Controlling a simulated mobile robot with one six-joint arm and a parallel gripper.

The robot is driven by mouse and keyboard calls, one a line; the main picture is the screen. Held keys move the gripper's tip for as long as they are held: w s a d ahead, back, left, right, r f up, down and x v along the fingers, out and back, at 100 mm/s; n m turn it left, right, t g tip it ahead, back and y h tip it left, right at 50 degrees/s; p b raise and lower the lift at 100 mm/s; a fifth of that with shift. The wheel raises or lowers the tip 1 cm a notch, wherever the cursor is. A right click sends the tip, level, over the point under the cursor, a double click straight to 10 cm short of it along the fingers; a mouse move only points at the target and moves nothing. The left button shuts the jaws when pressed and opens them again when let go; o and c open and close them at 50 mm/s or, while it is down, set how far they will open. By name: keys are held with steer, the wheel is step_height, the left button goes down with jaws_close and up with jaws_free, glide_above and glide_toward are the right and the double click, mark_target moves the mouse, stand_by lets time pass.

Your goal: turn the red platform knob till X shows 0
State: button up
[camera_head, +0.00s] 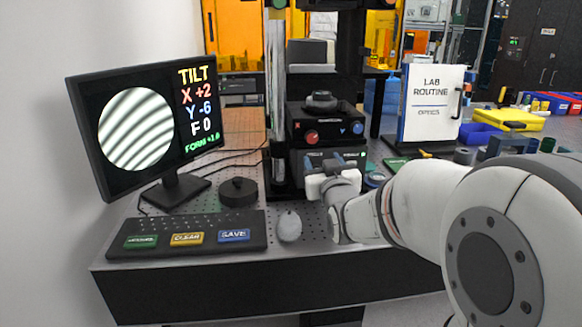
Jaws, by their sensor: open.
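The red platform knob (311,137) is on the front left of the black platform unit (340,118), beside a small red X mark. A blue knob (357,129) is on the same unit to its right. The monitor (140,130) at the left shows a striped fringe disc and the text TILT, X +2, Y -6, F 0, with a green FORM line below. My gripper (333,160) is open, below and slightly right of the red knob, in front of the instrument's lower part. I cannot tell the gap in depth between the fingers and the knob.
A keyboard (187,234) with green, yellow and blue keys lies at the front left. A grey mouse (289,226) and a black round puck (238,191) are close by. A LAB ROUTINE board (431,104) stands at the right. My arm covers the table's right front.

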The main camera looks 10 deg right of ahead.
mark_target(313, 140)
steer(key=w+t, duration=0.1)
steer(key=w, duration=0.2)
steer(key=w+r+t+b, duration=0.1)
steer(key=w, duration=0.2)
steer(key=w+t+b, duration=0.1)
steer(key=w, duration=0.1)
steer(key=shift+w+a+r+t, duration=0.3)
steer(key=shift+w, duration=0.1)
steer(key=shift+c, duration=0.4)
